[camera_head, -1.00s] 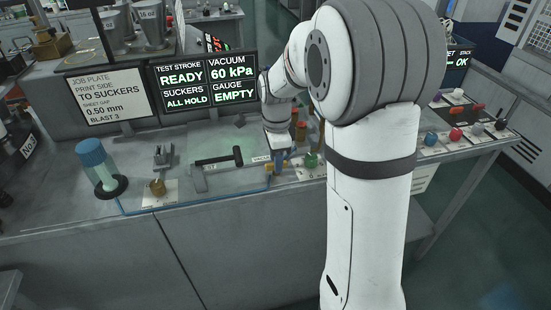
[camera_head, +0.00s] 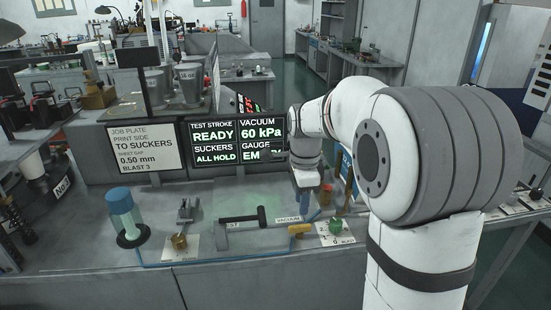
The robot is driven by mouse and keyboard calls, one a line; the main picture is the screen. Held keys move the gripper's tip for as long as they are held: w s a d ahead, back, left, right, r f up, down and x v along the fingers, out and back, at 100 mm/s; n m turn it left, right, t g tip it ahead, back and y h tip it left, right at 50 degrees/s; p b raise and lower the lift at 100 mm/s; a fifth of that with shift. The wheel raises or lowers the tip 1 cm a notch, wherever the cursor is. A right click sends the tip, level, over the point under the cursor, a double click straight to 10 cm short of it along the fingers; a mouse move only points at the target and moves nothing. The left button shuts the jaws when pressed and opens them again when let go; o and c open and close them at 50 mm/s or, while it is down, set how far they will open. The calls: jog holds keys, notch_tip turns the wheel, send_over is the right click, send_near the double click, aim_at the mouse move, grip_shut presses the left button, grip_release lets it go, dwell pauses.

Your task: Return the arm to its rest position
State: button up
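My white arm fills the right side of the head view, with its big grey-ringed joint in front. Its far links bend over to the bench (camera_head: 70,232), where the wrist end comes down near the yellow valve handle (camera_head: 300,230). The gripper's fingers cannot be made out at the end of the arm, so I cannot tell whether they hold anything. The display (camera_head: 212,142) behind reads TEST STROKE READY, VACUUM 60 kPa, SUCKERS ALL HOLD; its gauge line is partly covered.
A blue-capped clear cylinder (camera_head: 122,212) stands at the left. A black-handled tool (camera_head: 252,217), a small brass piece (camera_head: 179,241) and a green knob (camera_head: 335,227) are on the bench. A job plate sign (camera_head: 145,148) stands behind. The bench front is clear.

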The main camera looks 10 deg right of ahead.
jog(key=s+n+t, duration=0.3)
jog(key=s+n, duration=1.5)
jog(key=s, duration=0.3)
jog(key=shift+s+f, duration=0.3)
jog(key=shift+f, duration=0.05)
